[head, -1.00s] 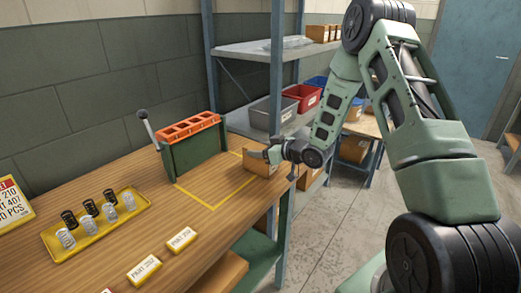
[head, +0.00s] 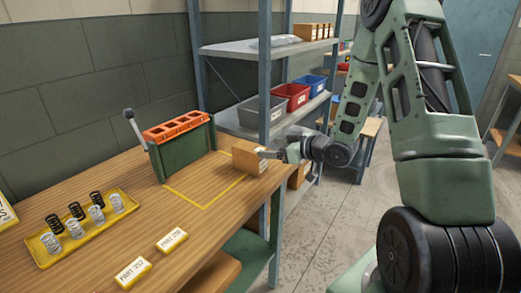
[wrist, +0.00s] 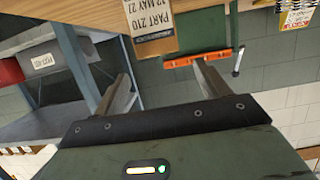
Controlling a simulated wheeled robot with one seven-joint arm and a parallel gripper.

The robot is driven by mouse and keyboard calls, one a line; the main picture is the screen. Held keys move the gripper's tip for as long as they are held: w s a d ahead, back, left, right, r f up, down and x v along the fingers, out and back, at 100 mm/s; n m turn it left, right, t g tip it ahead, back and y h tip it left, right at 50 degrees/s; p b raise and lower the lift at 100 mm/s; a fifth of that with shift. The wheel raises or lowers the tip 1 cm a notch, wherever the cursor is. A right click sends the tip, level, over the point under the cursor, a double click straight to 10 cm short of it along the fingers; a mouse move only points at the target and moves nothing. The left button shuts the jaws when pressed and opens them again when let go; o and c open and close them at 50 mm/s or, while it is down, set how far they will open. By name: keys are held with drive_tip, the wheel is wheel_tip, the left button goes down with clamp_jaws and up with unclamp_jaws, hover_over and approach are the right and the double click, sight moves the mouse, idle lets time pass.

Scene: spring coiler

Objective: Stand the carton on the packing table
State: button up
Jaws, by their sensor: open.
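A brown carton (head: 248,158) with a white label stands on the wooden bench (head: 140,205), at the back right corner of a yellow outline marked on it. In the wrist view the carton (wrist: 150,28) shows its printed label just beyond the fingertips. My gripper (head: 281,153) is at the carton's right side, past the bench edge. In the wrist view its two fingers (wrist: 163,80) are spread, with nothing between them. I cannot tell which surface is named the packing table.
A green stand with an orange top (head: 180,129) and a lever is left of the carton. A yellow tray (head: 50,260) of springs and two label blocks lie nearer. A metal shelf (head: 240,47) with bins (head: 291,97) rises behind. Floor (head: 325,230) right of the bench is clear.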

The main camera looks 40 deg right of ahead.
drive_tip(key=s+a+r+n+g+h, duration=0.1)
drive_tip(key=s+a+g, duration=0.15)
drive_tip(key=a, duration=0.65)
drive_tip(key=s+a+r+n+g+h, duration=0.1)
drive_tip(key=a+g, duration=0.2)
drive_tip(key=a, duration=0.6)
drive_tip(key=s+a+r+g+h, duration=0.1)
drive_tip(key=s+a+g, duration=0.3)
drive_tip(key=s, duration=0.9)
drive_tip(key=s+a+r+n+g+h, duration=0.1)
drive_tip(key=s+a+g, duration=0.3)
drive_tip(key=s+a, duration=0.5)
drive_tip(key=s+r, duration=0.1)
drive_tip(key=s, duration=0.4)
drive_tip(key=shift+r+n, duration=0.25)
drive_tip(key=shift+n, duration=0.05)
